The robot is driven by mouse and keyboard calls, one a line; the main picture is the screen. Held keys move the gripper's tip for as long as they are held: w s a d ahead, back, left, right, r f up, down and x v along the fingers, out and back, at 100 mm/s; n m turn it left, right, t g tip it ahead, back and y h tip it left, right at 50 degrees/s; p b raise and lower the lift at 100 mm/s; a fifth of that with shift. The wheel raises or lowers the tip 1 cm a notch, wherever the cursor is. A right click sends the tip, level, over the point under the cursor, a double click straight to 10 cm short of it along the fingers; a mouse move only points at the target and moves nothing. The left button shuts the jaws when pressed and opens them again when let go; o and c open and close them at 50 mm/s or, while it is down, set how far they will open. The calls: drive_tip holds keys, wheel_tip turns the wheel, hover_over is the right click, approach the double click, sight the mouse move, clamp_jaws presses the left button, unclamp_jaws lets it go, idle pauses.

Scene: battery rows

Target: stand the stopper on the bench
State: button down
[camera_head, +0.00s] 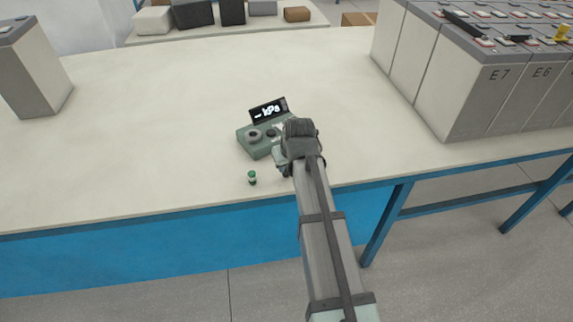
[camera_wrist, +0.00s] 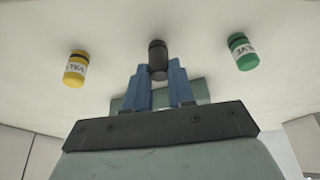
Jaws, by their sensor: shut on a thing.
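The stopper (camera_wrist: 158,57) appears to be the dark grey, short cylinder in the wrist view. My gripper (camera_wrist: 159,72) is shut on it, with one blue finger on each side and its ribbed end beyond the fingertips. In the head view my gripper (camera_head: 284,168) is low over the front part of the bench (camera_head: 150,120), beside the instrument. The stopper cannot be made out there, hidden by my arm. Whether it touches the bench cannot be told.
A small green labelled cylinder (camera_head: 252,178) stands left of my gripper; it also shows in the wrist view (camera_wrist: 243,52). A yellow labelled one (camera_wrist: 75,67) shows there too. A green-grey instrument (camera_head: 256,138) with a kPa display is close. Battery cells (camera_head: 460,85) stand right.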

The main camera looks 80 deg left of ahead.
drive_tip(key=shift+f, duration=0.35)
drive_tip(key=c, duration=1)
unclamp_jaws()
drive_tip(key=shift+o, duration=0.2)
drive_tip(key=shift+r, duration=0.1)
drive_tip(key=v, duration=1.2)
drive_tip(key=shift+w, duration=0.1)
